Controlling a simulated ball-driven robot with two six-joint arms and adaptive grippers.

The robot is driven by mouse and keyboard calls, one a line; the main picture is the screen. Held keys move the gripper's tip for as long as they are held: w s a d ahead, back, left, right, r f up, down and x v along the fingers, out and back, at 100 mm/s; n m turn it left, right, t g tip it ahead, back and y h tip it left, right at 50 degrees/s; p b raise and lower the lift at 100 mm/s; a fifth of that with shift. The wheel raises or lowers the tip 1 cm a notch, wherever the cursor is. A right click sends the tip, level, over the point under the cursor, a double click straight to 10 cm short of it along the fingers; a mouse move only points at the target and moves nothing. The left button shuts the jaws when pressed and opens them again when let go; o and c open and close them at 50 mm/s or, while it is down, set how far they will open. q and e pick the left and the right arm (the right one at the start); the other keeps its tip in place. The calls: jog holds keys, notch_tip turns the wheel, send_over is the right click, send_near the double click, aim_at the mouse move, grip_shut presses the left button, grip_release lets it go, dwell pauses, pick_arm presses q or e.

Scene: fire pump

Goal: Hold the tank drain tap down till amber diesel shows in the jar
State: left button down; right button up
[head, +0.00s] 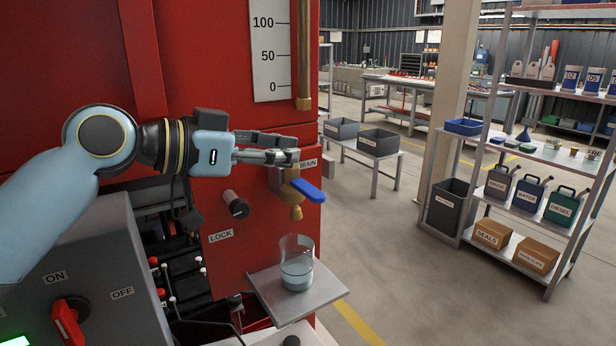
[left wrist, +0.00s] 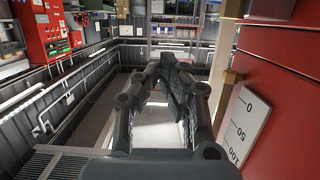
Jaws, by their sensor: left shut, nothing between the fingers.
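The drain tap (head: 284,182) is brass with a blue lever (head: 308,191) that slopes down to the right. It juts from the red housing by a partly hidden label ending in "DRAIN". Its spout hangs above a clear jar (head: 298,251) holding some pale, bluish-grey liquid; no amber shows. My left gripper (head: 296,154) is shut and empty, just above the tap body. I cannot tell whether it touches the tap. In the left wrist view its fingers (left wrist: 172,75) show, but the tap does not. My right gripper is not in view.
The jar stands on a small metal shelf (head: 326,293). A "LOCK" knob (head: 235,204) juts out left of the tap. A level scale (head: 271,52) is above. A grey box with a red ON/OFF switch (head: 68,320) is at lower left. Open floor lies right.

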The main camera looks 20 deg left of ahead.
aim_at(308, 190)
pick_arm(q)
jog(key=w+d+f+p, duration=0.1)
jog(key=w+d+f, duration=0.1)
jog(key=f, duration=0.3)
jog(key=shift+w+d, duration=0.35)
jog(key=shift+w, duration=0.4)
jog(key=shift+f, duration=0.1)
jog(key=shift+s+f+m+b, duration=0.1)
jog(key=shift+f+m+b, duration=0.2)
jog(key=shift+b, duration=0.3)
jog(key=shift+d, duration=0.1)
